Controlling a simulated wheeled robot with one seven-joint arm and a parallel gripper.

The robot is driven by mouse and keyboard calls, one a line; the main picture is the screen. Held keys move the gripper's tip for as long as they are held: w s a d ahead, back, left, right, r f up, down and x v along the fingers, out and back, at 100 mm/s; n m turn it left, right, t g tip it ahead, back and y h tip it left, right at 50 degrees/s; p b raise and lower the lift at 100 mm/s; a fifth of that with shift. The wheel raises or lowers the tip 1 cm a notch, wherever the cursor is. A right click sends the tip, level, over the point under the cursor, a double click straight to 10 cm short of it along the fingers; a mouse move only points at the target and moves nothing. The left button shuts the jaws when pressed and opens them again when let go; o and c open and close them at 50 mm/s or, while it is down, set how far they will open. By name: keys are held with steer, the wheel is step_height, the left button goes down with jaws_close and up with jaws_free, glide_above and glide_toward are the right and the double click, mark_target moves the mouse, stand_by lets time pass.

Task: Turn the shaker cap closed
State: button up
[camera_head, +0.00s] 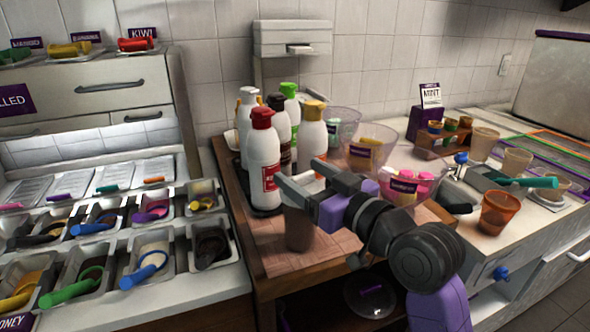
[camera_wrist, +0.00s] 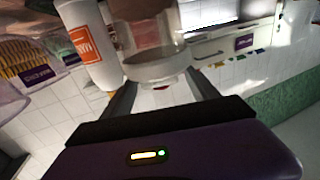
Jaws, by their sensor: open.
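The shaker (camera_head: 299,229), a clear container with brown contents, stands upright on the wooden board at the front of the counter. In the wrist view, the shaker (camera_wrist: 157,40) is just ahead of my jaws, with a pale round end (camera_wrist: 157,70) nearest them. I cannot tell whether that end is the cap or how far the cap is turned. My gripper (camera_head: 300,178) is at the shaker's upper part, its fingers spread. Its open fingers show on either side of the pale end in the wrist view (camera_wrist: 160,92). My gripper and arm hide part of the shaker's top and right side.
Several sauce bottles, including a red-capped one (camera_head: 263,160), stand close behind the shaker. Clear bowls (camera_head: 368,147) with toppings are behind my gripper. Topping bins (camera_head: 152,258) fill the left counter. An orange cup (camera_head: 500,212) stands at right. Some board in front is bare.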

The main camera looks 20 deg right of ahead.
mark_target(305, 176)
steer(key=shift+v, duration=2.25)
step_height(305, 176, up, 4)
steer(key=d+m+t+h, duration=0.1)
steer(key=d+t, duration=0.1)
steer(key=s+d+f+m+t+h+p, duration=0.1)
steer(key=s+d+f+m+t+h, duration=0.1)
steer(key=s+d+f+m+h, duration=0.3)
steer(key=s+a+f+n+g+p, duration=0.1)
steer(key=s+f, duration=0.4)
steer(key=s, duration=0.6)
steer(key=s+a+f+n+g+p, duration=0.1)
steer(key=s+a+f+g+p, duration=0.2)
steer(key=s, duration=0.8)
steer(key=s+a+f+g+y+p, duration=0.1)
steer(key=s+a+f, duration=0.3)
steer(key=s, duration=0.7)
step_height(305, 176, down, 3)
steer(key=shift+s+a+r+n+g+p, duration=0.1)
steer(key=shift+s+a+n+g+p, duration=0.1)
steer(key=shift+s+n+g+p, duration=0.35)
